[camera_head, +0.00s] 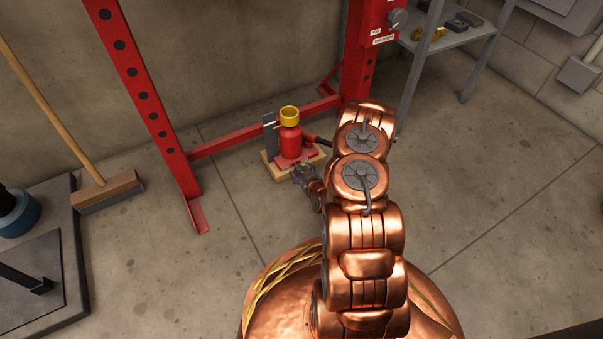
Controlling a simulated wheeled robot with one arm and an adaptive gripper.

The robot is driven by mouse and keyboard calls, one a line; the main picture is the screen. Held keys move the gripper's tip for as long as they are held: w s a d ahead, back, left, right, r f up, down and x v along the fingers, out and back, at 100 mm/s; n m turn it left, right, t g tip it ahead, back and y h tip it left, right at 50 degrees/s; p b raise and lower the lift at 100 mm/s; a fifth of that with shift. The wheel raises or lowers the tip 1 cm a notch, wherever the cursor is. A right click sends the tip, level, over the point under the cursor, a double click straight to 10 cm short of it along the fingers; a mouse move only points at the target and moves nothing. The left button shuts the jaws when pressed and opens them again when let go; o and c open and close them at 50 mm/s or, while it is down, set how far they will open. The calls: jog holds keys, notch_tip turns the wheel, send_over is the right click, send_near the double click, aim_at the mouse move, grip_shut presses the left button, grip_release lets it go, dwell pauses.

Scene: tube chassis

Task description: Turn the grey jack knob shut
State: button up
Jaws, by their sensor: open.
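A red bottle jack (289,141) with a yellow collar stands upright on a wooden board (270,169) on the floor, in the middle of the head view. My gripper (302,172), small and dark grey, is low at the near right side of the jack's base, with its jaws open. I cannot tell whether it touches the jack. No grey knob can be made out on the jack; the gripper covers part of its base. A grey round knob (398,18) shows on the red box of the right post, well above and right of the gripper.
A red press frame (150,110) rises around the jack, with a low crossbar (235,137) behind it. A grey shelf (450,38) stands at the upper right. A broom (107,188) and a dark platform (65,275) are at the left. The right floor is clear.

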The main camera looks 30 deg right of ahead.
jog(key=shift+c, duration=0.2)
grip_shut()
dwell(0.4)
